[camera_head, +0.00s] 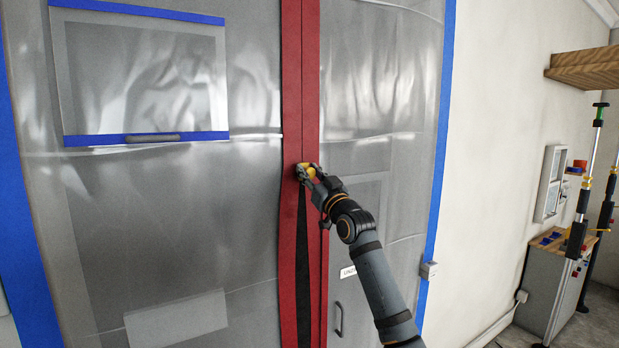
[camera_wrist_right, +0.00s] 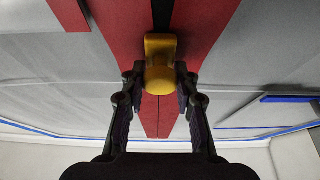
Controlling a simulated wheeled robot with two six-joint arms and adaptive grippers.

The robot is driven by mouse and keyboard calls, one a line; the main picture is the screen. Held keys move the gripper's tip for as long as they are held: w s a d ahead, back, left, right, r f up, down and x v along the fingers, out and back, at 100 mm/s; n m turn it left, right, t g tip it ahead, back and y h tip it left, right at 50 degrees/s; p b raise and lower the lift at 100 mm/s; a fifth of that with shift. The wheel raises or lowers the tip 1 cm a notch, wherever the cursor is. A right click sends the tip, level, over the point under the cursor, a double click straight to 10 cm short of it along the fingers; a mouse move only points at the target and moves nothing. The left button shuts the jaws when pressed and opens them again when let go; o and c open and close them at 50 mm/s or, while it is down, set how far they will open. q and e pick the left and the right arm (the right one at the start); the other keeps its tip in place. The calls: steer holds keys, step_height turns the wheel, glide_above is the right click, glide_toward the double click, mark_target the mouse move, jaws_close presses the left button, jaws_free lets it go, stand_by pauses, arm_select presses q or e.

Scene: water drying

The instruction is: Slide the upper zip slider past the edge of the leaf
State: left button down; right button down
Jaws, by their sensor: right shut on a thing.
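The yellow zip slider (camera_head: 311,172) sits on the red zip band (camera_head: 301,80) of the plastic sheet, around mid-height in the head view. My right gripper (camera_head: 308,174) is shut on it. In the right wrist view the slider (camera_wrist_right: 160,52) stands between my right fingertips (camera_wrist_right: 160,84), one on each side. Below the slider in the head view, a narrow dark gap (camera_head: 303,270) opens between the red tapes. Above it the tapes meet. No second slider shows. Behind the sheet, a leaf with a dark handle (camera_head: 339,319) shows at lower right. My left gripper is not in view.
A blue-edged flap (camera_head: 140,75) with a grey bar lies on the sheet at upper left. Blue tape (camera_head: 436,160) borders the sheet on the right. Farther right stand a cabinet (camera_head: 545,285) and poles (camera_head: 585,200), under a wooden shelf (camera_head: 590,68).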

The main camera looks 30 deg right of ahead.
steer(key=c, duration=1)
jaws_free()
steer(key=v, duration=1.2)
